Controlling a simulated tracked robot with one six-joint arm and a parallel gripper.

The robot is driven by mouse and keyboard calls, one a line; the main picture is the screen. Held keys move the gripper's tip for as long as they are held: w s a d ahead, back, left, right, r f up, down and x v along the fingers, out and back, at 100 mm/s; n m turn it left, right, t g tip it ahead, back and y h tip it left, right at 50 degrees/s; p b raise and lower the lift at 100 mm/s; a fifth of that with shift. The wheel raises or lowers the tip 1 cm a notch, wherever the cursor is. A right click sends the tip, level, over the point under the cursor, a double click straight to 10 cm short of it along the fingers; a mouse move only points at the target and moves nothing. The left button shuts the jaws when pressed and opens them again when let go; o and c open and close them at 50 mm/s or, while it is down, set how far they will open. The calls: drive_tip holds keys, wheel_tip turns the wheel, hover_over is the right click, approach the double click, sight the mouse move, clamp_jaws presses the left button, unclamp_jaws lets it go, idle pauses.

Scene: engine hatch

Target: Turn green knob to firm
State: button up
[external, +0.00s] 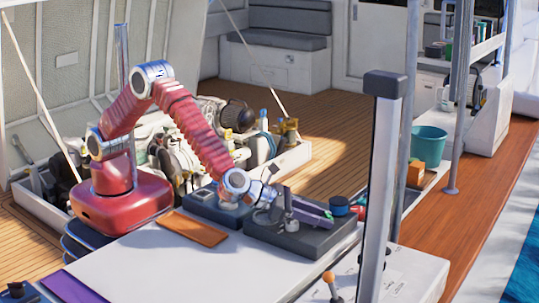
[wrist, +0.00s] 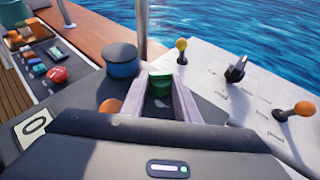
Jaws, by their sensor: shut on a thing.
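The green knob (wrist: 160,85) shows between the tips of my gripper's two pale purple fingers in the wrist view. My gripper (wrist: 162,90) is shut on it, with a finger on each side. Only the knob's upper part shows, so I cannot read its setting or see a firm mark. In the external view my gripper (external: 326,214) reaches over the dark box (external: 290,236) at the right end of the white worktop.
A blue round cap (wrist: 122,61) and an orange knob (wrist: 108,106) lie left of the fingers. A yellow-topped lever (wrist: 181,46), a black knob (wrist: 236,70) and an orange-topped lever (wrist: 303,108) stand right. A grey post (external: 382,180) rises near the box. A teal bucket (external: 428,147) stands beyond.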

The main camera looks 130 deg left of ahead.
drive_tip(key=o, duration=0.7)
drive_tip(key=shift+w+d, duration=0.1)
drive_tip(key=shift+o, duration=0.2)
drive_tip(key=v, duration=1.4)
drive_tip(key=shift+w, duration=0.1)
drive_tip(key=shift+r, duration=0.15)
drive_tip(key=s+a+r+n+g, duration=0.2)
drive_tip(key=s+a+r+n, duration=0.1)
drive_tip(key=s+n, duration=0.3)
drive_tip(key=s+a+r+n+g, duration=0.15)
drive_tip(key=s+n, duration=0.25)
drive_tip(key=s, duration=0.4)
drive_tip(key=s+a+r+n+g, duration=0.2)
drive_tip(key=s+a+r+n, duration=0.1)
drive_tip(key=s+n, duration=0.3)
drive_tip(key=s+d+n+h, duration=0.4)
drive_tip(key=s+n, duration=0.2)
drive_tip(key=s, duration=0.5)
drive_tip(key=s+d+n+h, duration=0.4)
drive_tip(key=s+n, duration=0.3)
drive_tip(key=s, duration=0.5)
drive_tip(key=shift+d, duration=0.5)
